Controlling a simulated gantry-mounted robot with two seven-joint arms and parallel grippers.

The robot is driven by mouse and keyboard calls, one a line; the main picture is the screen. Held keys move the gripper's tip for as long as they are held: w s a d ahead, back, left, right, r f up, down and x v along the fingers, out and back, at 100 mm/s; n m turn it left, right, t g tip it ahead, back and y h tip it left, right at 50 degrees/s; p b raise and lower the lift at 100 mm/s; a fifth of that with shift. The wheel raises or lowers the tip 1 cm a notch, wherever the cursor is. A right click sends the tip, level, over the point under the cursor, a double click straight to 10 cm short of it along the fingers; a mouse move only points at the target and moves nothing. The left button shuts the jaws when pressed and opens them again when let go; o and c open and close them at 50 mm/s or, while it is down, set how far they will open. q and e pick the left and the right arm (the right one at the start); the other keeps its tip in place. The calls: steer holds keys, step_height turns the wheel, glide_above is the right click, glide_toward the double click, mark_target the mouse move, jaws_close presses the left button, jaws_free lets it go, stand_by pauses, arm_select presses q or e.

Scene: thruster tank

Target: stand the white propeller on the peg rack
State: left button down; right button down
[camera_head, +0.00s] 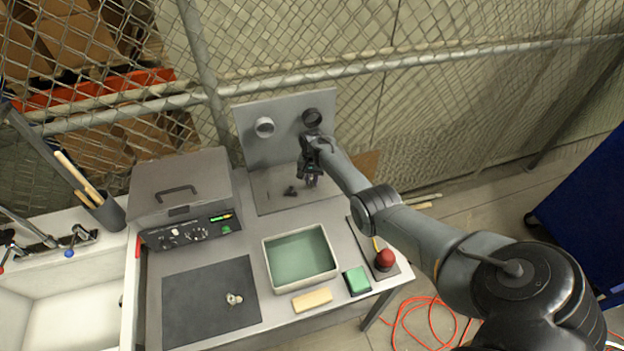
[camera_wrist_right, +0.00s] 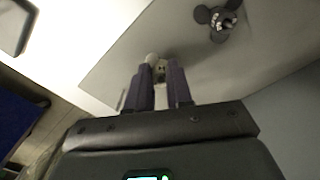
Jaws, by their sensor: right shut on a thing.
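My right gripper (camera_head: 311,181) is over the right part of the grey peg rack's base plate (camera_head: 275,206), fingers pointing down. In the right wrist view its two fingers (camera_wrist_right: 161,88) are shut on a small white part, which I take for the white propeller (camera_wrist_right: 159,68). The fingers hide much of it, and I cannot tell whether it touches a peg. A dark propeller (camera_head: 290,191) sits on the plate left of the gripper; it also shows in the right wrist view (camera_wrist_right: 219,21). A thin peg (camera_head: 268,195) stands farther left. My left gripper is not in view.
Behind the plate stands a grey backboard (camera_head: 285,135) with a white ring and a dark ring. A lidded metal machine (camera_head: 182,190) stands left. In front are a green-lined tray (camera_head: 300,256), a sponge, a green block, a red button (camera_head: 385,259) and a dark mat with a small pale part (camera_head: 234,299).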

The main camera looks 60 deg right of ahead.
steer(key=shift+f+b, duration=0.55)
steer(key=shift+f, duration=0.1)
stand_by(0.6)
steer(key=c, duration=0.9)
jaws_free()
steer(key=shift+c, duration=0.2)
steer(key=shift+r+p, duration=0.65)
steer(key=shift+p, duration=0.05)
step_height(320, 180, up, 4)
steer(key=p, duration=0.4)
steer(key=shift+r, duration=0.2)
steer(key=shift+r+p, duration=1.15)
steer(key=shift+p, duration=0.3)
